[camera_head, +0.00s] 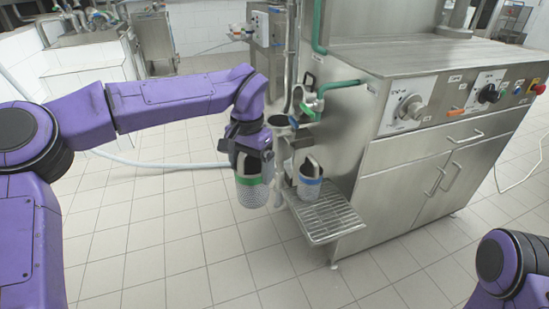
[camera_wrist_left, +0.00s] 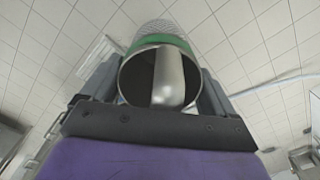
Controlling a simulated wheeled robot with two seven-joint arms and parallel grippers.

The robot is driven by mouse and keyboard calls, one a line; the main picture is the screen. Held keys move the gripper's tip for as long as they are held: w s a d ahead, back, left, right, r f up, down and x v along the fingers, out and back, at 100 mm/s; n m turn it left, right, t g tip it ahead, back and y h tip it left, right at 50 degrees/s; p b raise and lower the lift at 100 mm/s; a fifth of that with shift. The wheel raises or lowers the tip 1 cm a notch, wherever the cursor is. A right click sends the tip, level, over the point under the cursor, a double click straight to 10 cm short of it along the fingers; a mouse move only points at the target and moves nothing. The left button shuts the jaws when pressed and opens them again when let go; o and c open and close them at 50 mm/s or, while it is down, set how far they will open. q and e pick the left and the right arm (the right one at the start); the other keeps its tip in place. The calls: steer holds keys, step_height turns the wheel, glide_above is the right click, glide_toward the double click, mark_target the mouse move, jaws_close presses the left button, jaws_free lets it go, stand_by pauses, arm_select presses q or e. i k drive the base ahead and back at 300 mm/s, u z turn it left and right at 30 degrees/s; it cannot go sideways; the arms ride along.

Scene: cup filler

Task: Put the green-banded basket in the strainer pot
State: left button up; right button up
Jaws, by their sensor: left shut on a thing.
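The green-banded basket (camera_head: 251,194) has a perforated metal lower part, a green band and a metal top. My left gripper (camera_head: 252,160) is shut on its upper part and holds it upright in the air, just left of the machine. In the left wrist view, the basket's green band (camera_wrist_left: 163,41) and round open mouth show between the two fingers (camera_wrist_left: 157,88). A metal pot with a dark open top (camera_head: 281,121), seemingly the strainer pot, is at the machine's left side, right of my gripper. The basket hangs apart from its opening and lower. My right gripper is out of view.
Green-handled pipework (camera_head: 325,88) juts out above. The steel cabinet (camera_head: 400,190) fills the right. Tiled floor (camera_head: 180,245) is free below.

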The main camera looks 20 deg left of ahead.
mark_target(280, 146)
steer(key=u, duration=0.45)
steer(key=i, duration=0.95)
steer(key=z, duration=0.35)
